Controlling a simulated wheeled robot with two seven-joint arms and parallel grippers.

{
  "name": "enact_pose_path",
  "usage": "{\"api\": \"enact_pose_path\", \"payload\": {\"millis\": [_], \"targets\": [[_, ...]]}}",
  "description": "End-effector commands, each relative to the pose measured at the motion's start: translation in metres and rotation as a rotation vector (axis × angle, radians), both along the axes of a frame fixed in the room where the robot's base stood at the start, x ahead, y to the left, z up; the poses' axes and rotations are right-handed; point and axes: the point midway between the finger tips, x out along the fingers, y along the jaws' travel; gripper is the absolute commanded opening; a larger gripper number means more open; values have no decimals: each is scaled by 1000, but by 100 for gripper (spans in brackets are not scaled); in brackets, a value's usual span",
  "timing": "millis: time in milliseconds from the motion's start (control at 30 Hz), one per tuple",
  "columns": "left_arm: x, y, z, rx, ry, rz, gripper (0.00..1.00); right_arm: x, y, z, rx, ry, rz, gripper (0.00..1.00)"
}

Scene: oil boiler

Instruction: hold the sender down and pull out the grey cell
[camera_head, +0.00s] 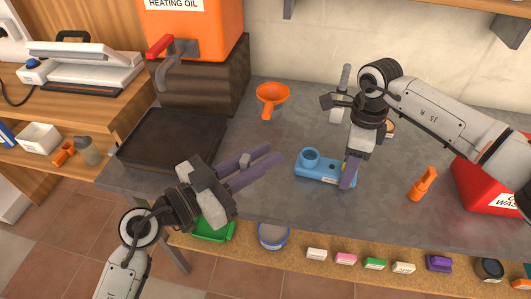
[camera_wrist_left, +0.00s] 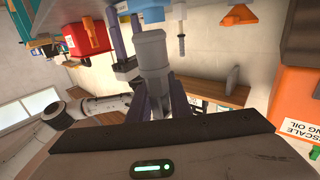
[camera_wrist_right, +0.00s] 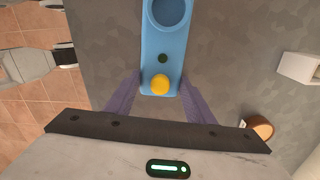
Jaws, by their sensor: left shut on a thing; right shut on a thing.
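The blue sender (camera_head: 318,170) lies on the grey bench top right of centre, its round socket at the left end and empty-looking. My right gripper (camera_head: 347,178) points down and is shut on the sender's right end. In the right wrist view the purple fingers (camera_wrist_right: 160,90) flank the blue sender (camera_wrist_right: 162,48) beside its yellow knob (camera_wrist_right: 160,84). My left gripper (camera_head: 274,153) is left of the sender, above the bench, shut on the grey cell (camera_head: 245,161). The grey cell (camera_wrist_left: 152,55) also shows in the left wrist view as a stepped cylinder, apart from the sender.
An orange funnel (camera_head: 271,97) lies behind. A dark tray (camera_head: 170,137) and an orange heating-oil tank (camera_head: 205,30) are at left. An orange handled item (camera_head: 423,184) and a red bin (camera_head: 478,190) are at right. Several small boxes line the front shelf. The front middle bench is clear.

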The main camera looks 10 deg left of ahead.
Motion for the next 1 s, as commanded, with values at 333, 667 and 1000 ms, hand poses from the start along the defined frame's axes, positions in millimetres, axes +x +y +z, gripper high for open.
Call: {"api": "enact_pose_path", "payload": {"millis": [333, 667, 1000], "targets": [[0, 0, 0, -1, -1, 0, 0, 0, 0, 0, 0, 0, 0, 71], [1, 0, 0, -1, -1, 0, 0, 2, 0, 22, 1, -3, 0, 71], [1, 0, 0, -1, -1, 0, 0, 4, -1, 93, 0, -3, 0, 71]]}}
